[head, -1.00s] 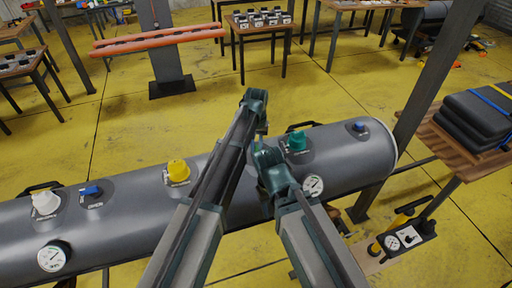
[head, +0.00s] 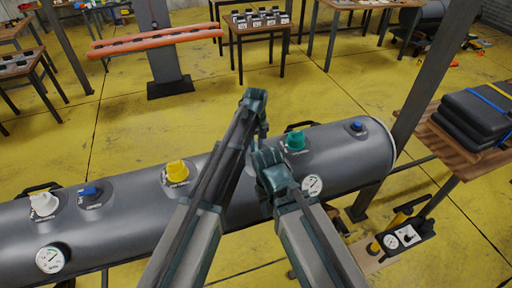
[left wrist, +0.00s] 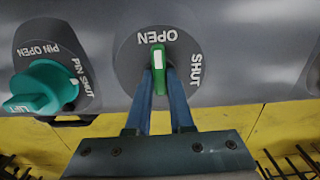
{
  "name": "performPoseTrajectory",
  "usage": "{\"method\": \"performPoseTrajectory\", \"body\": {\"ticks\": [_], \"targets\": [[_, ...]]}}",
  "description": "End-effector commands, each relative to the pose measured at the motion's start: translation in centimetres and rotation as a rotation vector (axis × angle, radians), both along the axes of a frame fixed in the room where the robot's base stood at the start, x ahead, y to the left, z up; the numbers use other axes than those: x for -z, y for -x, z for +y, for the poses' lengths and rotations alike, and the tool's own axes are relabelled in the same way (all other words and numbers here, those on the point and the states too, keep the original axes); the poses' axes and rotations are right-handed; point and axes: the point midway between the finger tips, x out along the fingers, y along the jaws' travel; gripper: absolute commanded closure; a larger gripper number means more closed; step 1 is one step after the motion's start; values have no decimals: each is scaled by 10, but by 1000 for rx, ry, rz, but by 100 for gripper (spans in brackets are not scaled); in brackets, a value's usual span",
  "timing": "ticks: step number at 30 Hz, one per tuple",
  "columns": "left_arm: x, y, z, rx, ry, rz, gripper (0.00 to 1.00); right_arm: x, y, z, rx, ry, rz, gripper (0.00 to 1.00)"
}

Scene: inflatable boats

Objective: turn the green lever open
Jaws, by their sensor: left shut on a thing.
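The green lever (left wrist: 158,72) shows in the left wrist view on a round dark plate (left wrist: 190,45) marked OPEN and SHUT. The lever has a white stripe and its top end points at the word OPEN. My left gripper (left wrist: 161,78) has its two blue fingers on either side of the lever, shut on it. In the head view my left gripper (head: 262,130) reaches over the grey tube (head: 345,150), and the lever is hidden behind my arms. My right gripper (head: 266,160) is close beside it; its jaw opening cannot be made out.
A teal knob (left wrist: 42,88) marked PIN OPEN and PIN SHUT is beside the lever's plate. It also shows in the head view (head: 296,141). Yellow (head: 177,172), white (head: 44,204) and blue (head: 90,191) fittings line the tube. A wooden table (head: 448,148) with black cases stands right.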

Motion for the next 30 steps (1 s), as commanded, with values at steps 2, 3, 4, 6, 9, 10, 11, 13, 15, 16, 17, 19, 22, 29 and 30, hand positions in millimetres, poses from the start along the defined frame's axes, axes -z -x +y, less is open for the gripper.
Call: {"method": "performPoseTrajectory", "body": {"ticks": [2, 3, 4, 6, 9, 10, 11, 13, 15, 16, 17, 19, 22, 29, 30], "targets": [[0, 0, 0, -3, 0, 0, 100, 0, 0, 0, 0, 0, 0, 50], [0, 0, 0, -3, 0, 0, 100, 0, 0, 0, 0, 0, 0, 50], [0, 0, 0, -3, 0, 0, 100, 0, 0, 0, 0, 0, 0, 50], [0, 0, 0, -3, 0, 0, 100, 0, 0, 0, 0, 0, 0, 50], [0, 0, 0, -3, 0, 0, 100, 0, 0, 0, 0, 0, 0, 50], [0, 0, 0, -2, 0, 0, 75, 0, 0, 0, 0, 0, 0, 50], [0, 0, 0, -2, 0, 0, 69, 0, 0, 0, 0, 0, 0, 50], [0, 0, 0, -2, 0, 0, 57, 0, 0, 0, 0, 0, 0, 50], [0, 0, 0, -1, 0, 0, 50, 0, 0, 0, 0, 0, 0, 50], [0, 0, 0, -1, 0, 0, 50, 0, 0, 0, 0, 0, 0, 50], [0, 0, 0, -1, 0, 0, 50, 0, 0, 0, 0, 0, 0, 50], [0, 0, 0, -1, 0, 0, 50, 0, 0, 0, 0, 0, 0, 50], [0, 0, 0, -1, 0, 0, 50, 0, 0, 0, 0, 0, 0, 50], [-7, 0, 0, -1, 0, 0, 50, -7, 0, 0, 0, 0, 0, 50], [-10, 0, 0, 0, 0, 0, 50, -10, 0, 0, 0, 0, 0, 50]]}}
